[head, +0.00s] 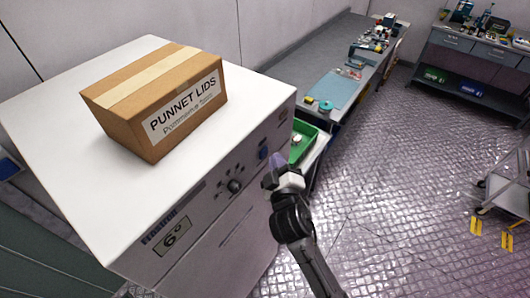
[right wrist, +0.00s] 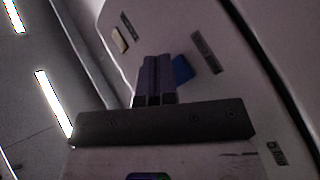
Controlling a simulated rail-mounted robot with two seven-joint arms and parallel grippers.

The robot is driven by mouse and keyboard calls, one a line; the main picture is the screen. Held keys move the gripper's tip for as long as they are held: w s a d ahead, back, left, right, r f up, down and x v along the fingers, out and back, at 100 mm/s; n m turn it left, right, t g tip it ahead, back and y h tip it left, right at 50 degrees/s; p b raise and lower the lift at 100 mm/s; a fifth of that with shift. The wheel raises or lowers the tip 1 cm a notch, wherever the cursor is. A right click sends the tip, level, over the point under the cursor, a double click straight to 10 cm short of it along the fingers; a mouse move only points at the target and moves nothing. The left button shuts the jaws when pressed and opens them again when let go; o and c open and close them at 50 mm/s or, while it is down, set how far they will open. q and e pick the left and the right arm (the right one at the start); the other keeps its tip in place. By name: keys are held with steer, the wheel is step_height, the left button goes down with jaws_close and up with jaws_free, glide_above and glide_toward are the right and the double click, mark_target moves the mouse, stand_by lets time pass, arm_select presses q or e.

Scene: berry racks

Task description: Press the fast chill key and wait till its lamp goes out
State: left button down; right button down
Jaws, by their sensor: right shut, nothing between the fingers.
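The white cabinet (head: 75,100) has a front panel with a display reading 6° (head: 172,236), a dark knob (head: 235,185) and a blue key (head: 263,153). My right gripper (head: 272,172) is shut and empty, just in front of the panel near the blue key. In the right wrist view, the closed fingers (right wrist: 155,80) point at the panel, with the blue key (right wrist: 182,70) just right of their tips, partly hidden behind them. I cannot tell if they touch. A pale cream piece (right wrist: 120,40) sits left of the fingers. The key labels are unreadable, and I make out no lit lamp.
A cardboard box marked PUNNET LIDS (head: 150,105) stands on the cabinet. A green tray (head: 302,140) is just beyond its right end. A long bench (head: 325,50) with small items runs behind. The floor to the right is open, up to a trolley (head: 505,190).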

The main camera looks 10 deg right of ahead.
steer(key=shift+w+a, duration=0.25)
stand_by(0.4)
steer(key=shift+w+a, duration=0.25)
steer(key=shift+w, duration=0.1)
stand_by(0.5)
stand_by(0.3)
steer(key=shift+s+d, duration=0.1)
steer(key=shift+s+d+p, duration=0.4)
steer(key=shift+s, duration=0.15)
